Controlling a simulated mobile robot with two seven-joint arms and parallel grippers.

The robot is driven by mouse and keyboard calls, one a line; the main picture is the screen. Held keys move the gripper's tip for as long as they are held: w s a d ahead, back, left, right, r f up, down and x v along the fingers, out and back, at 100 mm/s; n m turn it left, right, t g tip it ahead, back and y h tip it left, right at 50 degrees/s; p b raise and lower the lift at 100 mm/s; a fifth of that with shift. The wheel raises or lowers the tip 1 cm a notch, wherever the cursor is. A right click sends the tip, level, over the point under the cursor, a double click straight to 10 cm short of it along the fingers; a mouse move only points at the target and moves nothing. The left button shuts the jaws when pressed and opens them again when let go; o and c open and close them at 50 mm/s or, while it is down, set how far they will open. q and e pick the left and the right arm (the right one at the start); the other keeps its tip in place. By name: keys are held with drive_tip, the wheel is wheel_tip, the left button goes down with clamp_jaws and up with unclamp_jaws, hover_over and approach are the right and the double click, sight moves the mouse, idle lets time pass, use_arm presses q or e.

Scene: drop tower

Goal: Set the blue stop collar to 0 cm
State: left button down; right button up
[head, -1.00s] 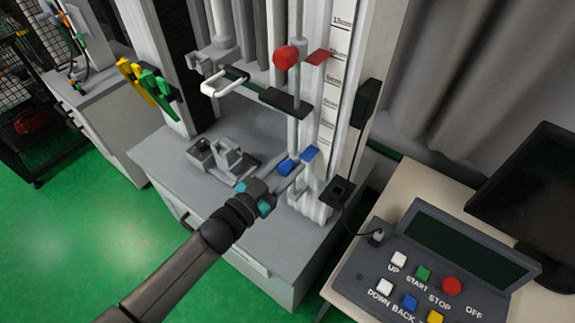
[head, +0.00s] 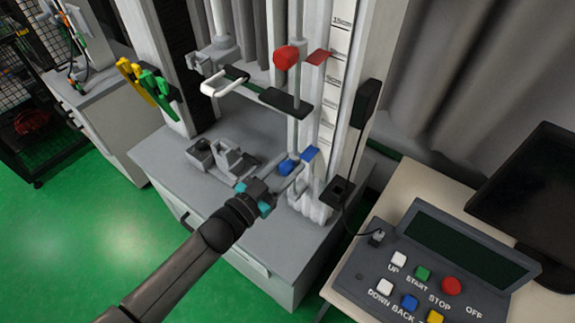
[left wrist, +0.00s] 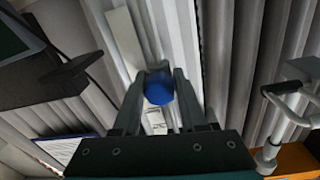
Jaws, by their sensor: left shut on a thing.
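The blue stop collar (head: 288,167) sits low on the vertical rod, with its blue pointer (head: 310,153) beside the white scale (head: 333,82). My left gripper (head: 289,175) reaches it from the front left and is shut on it. In the left wrist view the blue collar (left wrist: 158,88) shows as a round knob between the two fingers of the left gripper (left wrist: 159,92). The lowest scale marks near the pointer are too small to read. A red collar (head: 287,57) with a red pointer (head: 319,57) is higher on the rod. My right gripper is not in view.
A black block (head: 285,102) sits on the rod above the blue collar. A white handle (head: 224,84) juts out at left. A grey fixture (head: 222,159) stands on the cabinet top. A control box (head: 440,265) and monitor (head: 530,205) stand on the right table.

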sight(287, 163)
use_arm(q)
wheel_tip(287, 163, up, 13)
drive_tip(key=p, duration=1.1)
drive_tip(key=shift+p, duration=0.4)
drive_tip(key=shift+d, duration=0.1)
drive_tip(key=c, duration=0.9)
unclamp_jaws()
drive_tip(key=shift+w, duration=0.1)
drive_tip(key=o, duration=0.4)
drive_tip(key=shift+f, duration=0.25)
drive_tip(key=shift+o, duration=0.2)
drive_tip(key=b+v, duration=0.1)
drive_tip(key=v, duration=1.4)
